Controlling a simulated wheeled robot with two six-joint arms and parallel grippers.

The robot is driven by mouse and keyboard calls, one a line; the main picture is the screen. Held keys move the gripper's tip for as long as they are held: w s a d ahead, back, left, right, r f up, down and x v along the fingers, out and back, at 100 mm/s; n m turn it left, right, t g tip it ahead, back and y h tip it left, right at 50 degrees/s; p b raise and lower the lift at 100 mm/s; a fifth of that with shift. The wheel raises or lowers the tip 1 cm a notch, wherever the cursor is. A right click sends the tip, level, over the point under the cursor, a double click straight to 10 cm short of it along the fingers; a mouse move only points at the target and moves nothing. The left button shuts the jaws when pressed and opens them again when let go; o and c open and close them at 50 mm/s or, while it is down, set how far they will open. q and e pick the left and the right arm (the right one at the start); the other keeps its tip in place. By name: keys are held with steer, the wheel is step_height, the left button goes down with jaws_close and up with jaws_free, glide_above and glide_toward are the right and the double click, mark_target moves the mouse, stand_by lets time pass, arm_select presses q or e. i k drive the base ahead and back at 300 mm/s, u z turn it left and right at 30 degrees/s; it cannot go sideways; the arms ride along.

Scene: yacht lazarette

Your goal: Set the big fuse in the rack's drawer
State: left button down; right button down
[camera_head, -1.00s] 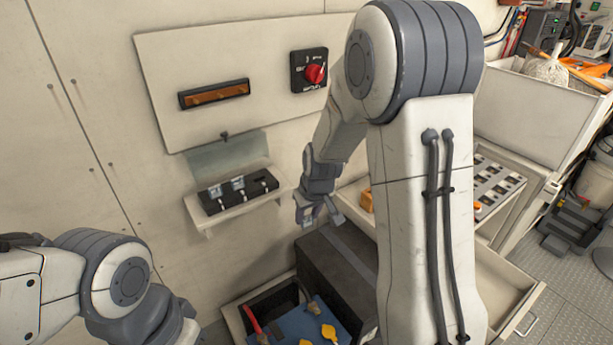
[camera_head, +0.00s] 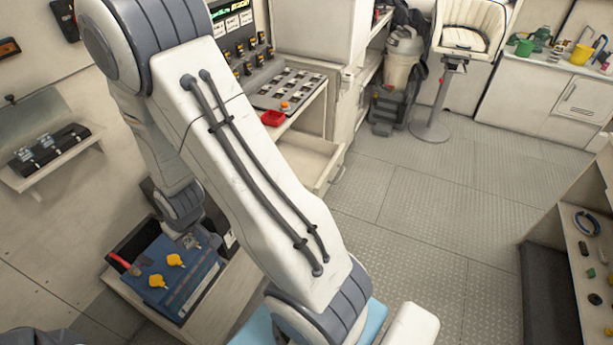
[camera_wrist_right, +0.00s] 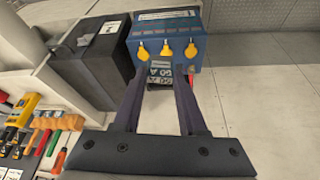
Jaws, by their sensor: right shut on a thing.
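My right gripper (camera_wrist_right: 158,105) is shut on the big fuse (camera_wrist_right: 160,73), a small dark grey block with pale printed labels between the fingertips in the right wrist view. In the head view my right gripper (camera_head: 190,240) hangs beside the blue box with yellow key switches (camera_head: 190,285); the arm partly hides this area. The blue box (camera_wrist_right: 165,27) lies just beyond the fuse in the wrist view. An open drawer (camera_head: 315,160) with a small handle sits under the sloped switch panel, partly behind my right arm. I cannot tell whether it is the rack's drawer.
A dark box (camera_wrist_right: 92,62) stands beside the blue box. A wall shelf (camera_head: 45,165) holds black fuse holders. Hand tools (camera_wrist_right: 40,135) lie at left in the wrist view. The floor (camera_head: 420,220) at right is open.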

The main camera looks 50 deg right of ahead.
mark_target(300, 163)
steer(key=u, duration=0.05)
steer(key=k, duration=0.45)
steer(key=z, duration=1.1)
steer(key=i, duration=1.45)
steer(key=u, duration=0.15)
